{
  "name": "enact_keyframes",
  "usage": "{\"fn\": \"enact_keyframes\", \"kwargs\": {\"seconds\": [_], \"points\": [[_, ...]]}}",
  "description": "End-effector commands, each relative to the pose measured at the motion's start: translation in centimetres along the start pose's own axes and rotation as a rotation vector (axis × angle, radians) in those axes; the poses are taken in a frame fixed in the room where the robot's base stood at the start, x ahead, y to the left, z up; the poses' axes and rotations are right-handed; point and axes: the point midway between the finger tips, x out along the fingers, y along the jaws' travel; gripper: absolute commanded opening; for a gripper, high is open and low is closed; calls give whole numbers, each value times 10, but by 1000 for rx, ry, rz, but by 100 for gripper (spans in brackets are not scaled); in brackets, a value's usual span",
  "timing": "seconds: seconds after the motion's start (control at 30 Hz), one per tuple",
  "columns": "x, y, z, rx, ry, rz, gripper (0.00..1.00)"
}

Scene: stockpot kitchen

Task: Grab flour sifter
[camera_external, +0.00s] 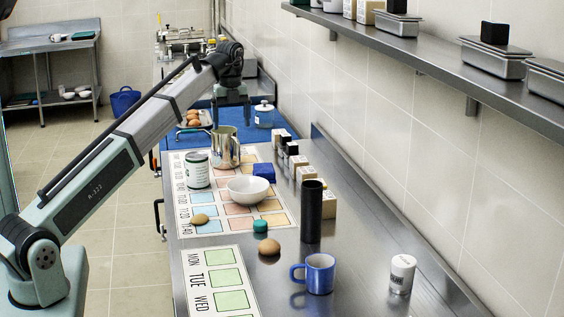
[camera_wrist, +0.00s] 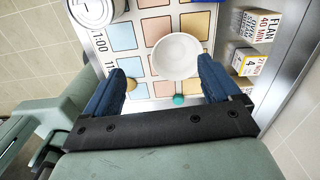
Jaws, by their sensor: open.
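A shiny steel cup with a side handle, which looks like the flour sifter (camera_external: 226,150), stands upright on the counter at the far end of a printed mat in the external view. I cannot make it out in the wrist view. My gripper (camera_external: 232,114) is open and empty, pointing down, and appears above and behind the steel cup in the external view. In the wrist view my gripper (camera_wrist: 162,72) shows its two blue fingers spread wide, with nothing held between them.
A labelled can (camera_external: 197,172) and a white bowl (camera_external: 248,190) stand near the cup; the bowl (camera_wrist: 177,57) also shows in the wrist view. Small boxes (camera_external: 302,168) and a black cylinder (camera_external: 312,212) line the right. A blue mug (camera_external: 319,274) stands in front.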

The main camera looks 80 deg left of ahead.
Motion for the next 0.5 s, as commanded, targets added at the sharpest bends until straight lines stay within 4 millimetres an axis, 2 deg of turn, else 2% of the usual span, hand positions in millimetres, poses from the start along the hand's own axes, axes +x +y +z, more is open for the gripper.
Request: {"fn": "enact_keyframes", "kwargs": {"seconds": [0.03, 0.1, 0.27, 0.5], "points": [[-1, -20, -16, 24, 0, 0, 90], [-1, -43, -38, 47, 0, 0, 90], [-2, -92, -94, 102, 0, 0, 90], [-2, -156, -187, 184, 0, 0, 90]]}}
